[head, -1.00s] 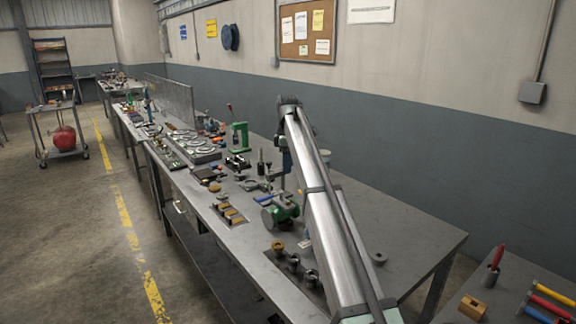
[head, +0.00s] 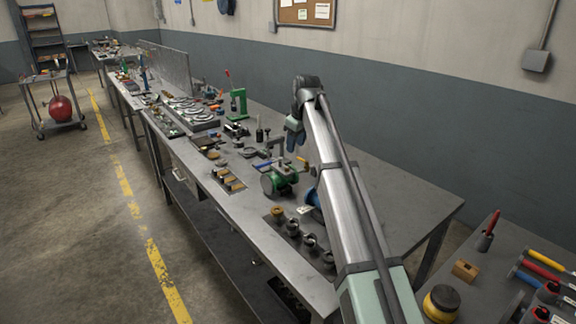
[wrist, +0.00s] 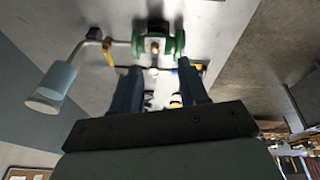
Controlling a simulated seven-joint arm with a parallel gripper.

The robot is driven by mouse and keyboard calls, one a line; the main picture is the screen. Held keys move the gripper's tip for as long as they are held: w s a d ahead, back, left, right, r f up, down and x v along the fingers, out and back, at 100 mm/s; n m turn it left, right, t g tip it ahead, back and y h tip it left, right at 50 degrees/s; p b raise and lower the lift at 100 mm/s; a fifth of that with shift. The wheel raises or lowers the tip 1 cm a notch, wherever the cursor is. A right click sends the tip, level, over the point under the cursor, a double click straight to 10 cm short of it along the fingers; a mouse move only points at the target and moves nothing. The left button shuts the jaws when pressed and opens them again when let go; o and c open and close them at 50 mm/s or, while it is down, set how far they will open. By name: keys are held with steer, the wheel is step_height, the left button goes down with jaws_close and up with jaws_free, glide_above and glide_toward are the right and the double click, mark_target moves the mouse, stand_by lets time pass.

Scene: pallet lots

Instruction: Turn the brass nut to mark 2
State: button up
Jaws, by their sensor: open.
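A brass-coloured round piece (head: 278,212) stands at the far left end of a row with several grey metal pieces (head: 309,240) on a dark plate at the bench's front edge. I cannot tell for sure that it is the brass nut, and no mark 2 is readable. My gripper (wrist: 158,70) is open, its two blue fingers apart with nothing clearly held. In the wrist view a green flanged fitting (wrist: 178,44) lies beyond the fingertips, with a small pale brass part (wrist: 154,45) at its middle. In the head view my gripper (head: 294,138) hangs above the bench behind the green fitting (head: 275,184).
A bent grey pipe with a pale blue cylinder (wrist: 52,84) extends left of the fitting in the wrist view. A green press (head: 238,104) and several tools crowd the bench further back. The bench's right part (head: 400,205) is clear. A side table (head: 463,300) stands at right.

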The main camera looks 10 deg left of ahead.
steer(key=w+m, duration=0.1)
steer(key=m, duration=0.2)
steer(key=m+t, duration=0.1)
steer(key=m, duration=0.1)
glide_toward(287, 168)
steer(key=x, duration=0.8)
jaws_close()
stand_by(0.4)
